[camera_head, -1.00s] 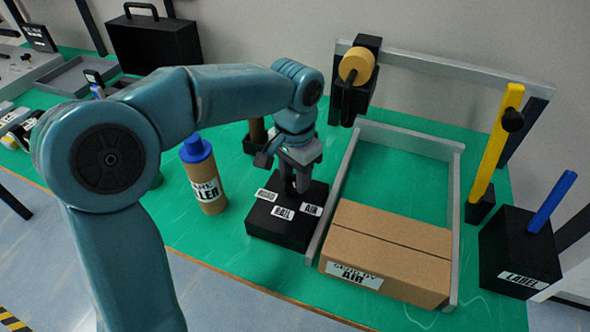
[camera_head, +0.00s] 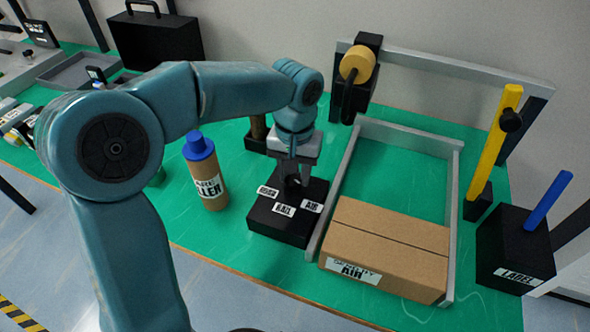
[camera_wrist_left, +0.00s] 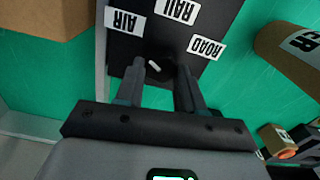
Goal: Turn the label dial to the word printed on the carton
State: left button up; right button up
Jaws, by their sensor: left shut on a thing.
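The label dial is a black box (camera_head: 265,224) with white tags ROAD, RAIL and AIR on its top; it also shows in the left wrist view (camera_wrist_left: 226,22). My left gripper (camera_head: 292,183) points down over the box and is shut on its dark knob (camera_wrist_left: 158,70). A small white mark shows on the knob between the fingers; which tag it points to is hard to tell. My right gripper is not in view.
A grey rail frame (camera_head: 335,200) surrounds the carton. A brown bottle with a blue cap (camera_head: 207,172) stands left of the dial. A black LABEL box with a blue lever (camera_head: 548,200) and a yellow lever (camera_head: 493,147) stand at the right.

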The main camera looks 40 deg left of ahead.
aim_at(294, 178)
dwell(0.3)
pick_arm(q)
jog(key=o, duration=1.1)
jog(key=shift+c, duration=0.2)
jog(key=shift+r, duration=0.1)
notch_tip(294, 178, up, 16)
jog(key=p, duration=0.3)
jog(key=shift+p, duration=0.4)
